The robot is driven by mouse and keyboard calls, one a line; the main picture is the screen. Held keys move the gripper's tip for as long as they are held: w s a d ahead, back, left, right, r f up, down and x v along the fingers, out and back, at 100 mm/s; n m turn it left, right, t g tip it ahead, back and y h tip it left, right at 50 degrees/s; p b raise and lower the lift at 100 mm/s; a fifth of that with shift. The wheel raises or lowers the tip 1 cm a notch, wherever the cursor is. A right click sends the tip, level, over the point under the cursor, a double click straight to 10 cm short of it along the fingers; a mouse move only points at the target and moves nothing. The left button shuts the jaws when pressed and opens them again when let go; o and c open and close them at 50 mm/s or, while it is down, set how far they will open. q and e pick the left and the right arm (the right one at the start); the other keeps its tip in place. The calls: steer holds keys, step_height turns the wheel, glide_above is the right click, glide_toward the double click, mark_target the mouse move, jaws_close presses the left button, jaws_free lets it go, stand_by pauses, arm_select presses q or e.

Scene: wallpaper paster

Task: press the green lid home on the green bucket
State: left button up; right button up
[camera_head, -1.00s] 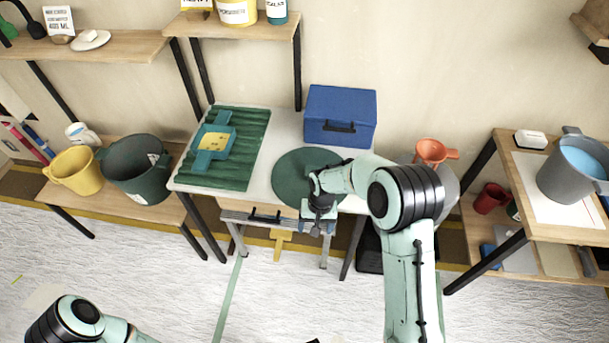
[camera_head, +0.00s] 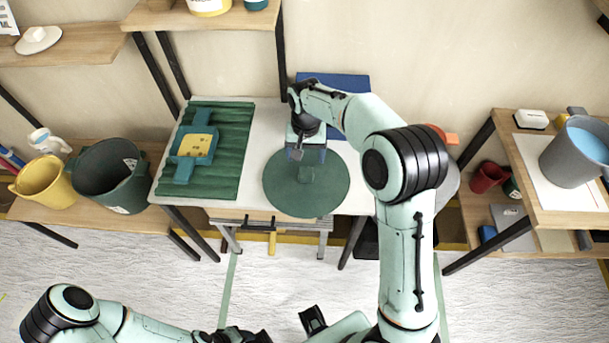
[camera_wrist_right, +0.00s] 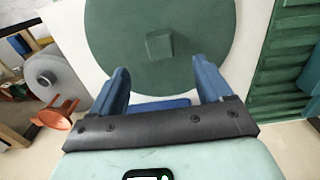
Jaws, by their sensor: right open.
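The green lid (camera_head: 290,195) is a round dark green disc with a small square knob (camera_head: 307,174). It lies on the white table, its near edge at or slightly past the table's front edge. The green bucket (camera_head: 108,178) stands upright and open on the low wooden shelf at left, apart from the lid. My right gripper (camera_head: 303,153) is open over the lid's far part. In the right wrist view its blue fingers (camera_wrist_right: 160,75) are apart with nothing between them; the knob (camera_wrist_right: 158,45) lies beyond their tips. My left gripper (camera_head: 240,335) is cut off at the bottom edge.
A yellow bucket (camera_head: 42,183) stands left of the green one. A corrugated green mat (camera_head: 230,150) with a blue-and-yellow piece (camera_head: 195,146) lies left of the lid. A blue box (camera_head: 358,84) is behind my right arm. A grey bucket (camera_head: 575,155) stands at right.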

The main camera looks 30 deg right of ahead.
mark_target(306, 172)
steer(key=f, duration=0.9)
steer(key=shift+w+d, duration=0.2)
steer(key=shift+w, duration=0.05)
steer(key=shift+r, duration=0.1)
steer(key=c, duration=1.2)
steer(key=shift+r, duration=0.15)
